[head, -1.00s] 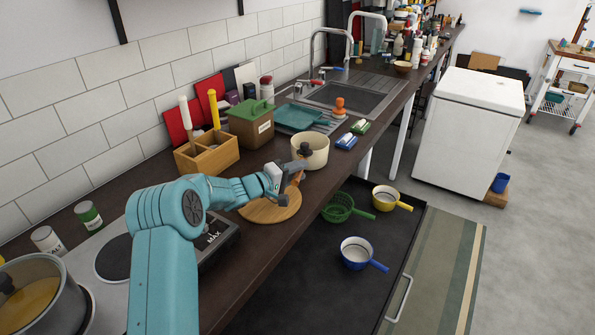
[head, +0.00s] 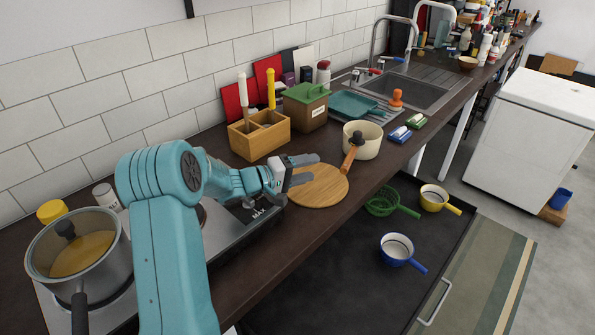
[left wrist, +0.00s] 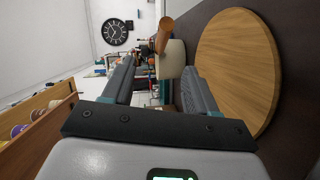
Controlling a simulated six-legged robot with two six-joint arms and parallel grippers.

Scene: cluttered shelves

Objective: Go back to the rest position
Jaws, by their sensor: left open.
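My left gripper (head: 302,172) is open and empty in the head view, just above the left part of a round wooden board (head: 325,190). In the left wrist view its two fingers (left wrist: 158,88) stand apart, with the board (left wrist: 240,65) close on the right. A cream pot (head: 365,146) with a wooden handle (head: 349,160) stands behind the board, apart from the fingers. The handle (left wrist: 164,36) also shows beyond the fingers in the left wrist view. My right gripper is not in view.
A lidded pot (head: 80,262) sits on the hob at the left. A wooden utensil box (head: 262,143) stands near the wall. An open drawer (head: 330,285) below the counter holds a green colander (head: 382,203), a yellow pan (head: 435,197) and a blue pan (head: 396,247).

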